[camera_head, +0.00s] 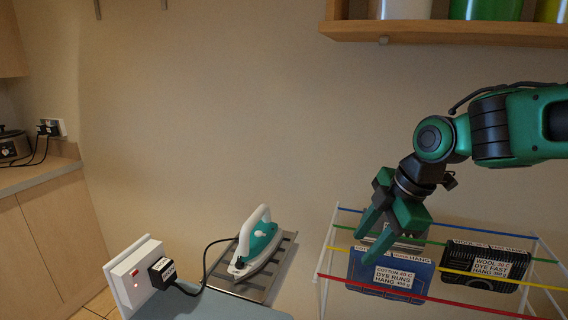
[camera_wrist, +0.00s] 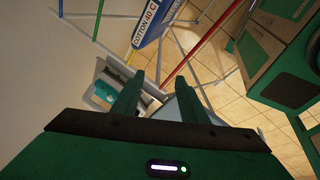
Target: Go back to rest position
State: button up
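My gripper (camera_head: 365,248) points down and left over the left part of a drying rack in the head view. In the wrist view its two green fingers (camera_wrist: 159,80) stand apart with nothing between them. A blue cloth (camera_head: 384,281) labelled "COTTON 40 C DYE RUNS HANG" hangs on the rack just below the fingers; it also shows in the wrist view (camera_wrist: 150,22), beyond the fingertips. Whether a finger touches it I cannot tell. A grey piece behind the gripper is partly hidden.
The rack has blue, green, yellow and red lines (camera_head: 440,298). A black cloth (camera_head: 487,265) labelled "WOOL 20 C DYE FAST HANG" hangs at right. An iron (camera_head: 256,245) sits on a metal rest, its plug in a white socket box (camera_head: 132,272). A shelf (camera_head: 440,31) is above.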

jog(key=s+d+f+m+g+h, duration=0.1)
jog(key=s+d+f+m, duration=0.1)
jog(key=s+d+m, duration=0.45)
jog(key=s+d+f+m+h, duration=0.1)
jog(key=s+d+f+m, duration=0.15)
jog(key=d+m, duration=0.6)
jog(key=s+d+f+m+g+h, duration=0.1)
jog(key=s+d+f+m+g, duration=0.1)
jog(key=s+d+m, duration=0.6)
jog(key=s+f+m, duration=0.1)
jog(key=s+m, duration=0.1)
jog(key=s, duration=0.2)
jog(key=shift+s+d+m, duration=0.15)
jog(key=shift+d+m, duration=0.1)
jog(key=shift+m, duration=0.05)
jog(key=shift+c, duration=1.1)
jog(key=shift+a, duration=0.1)
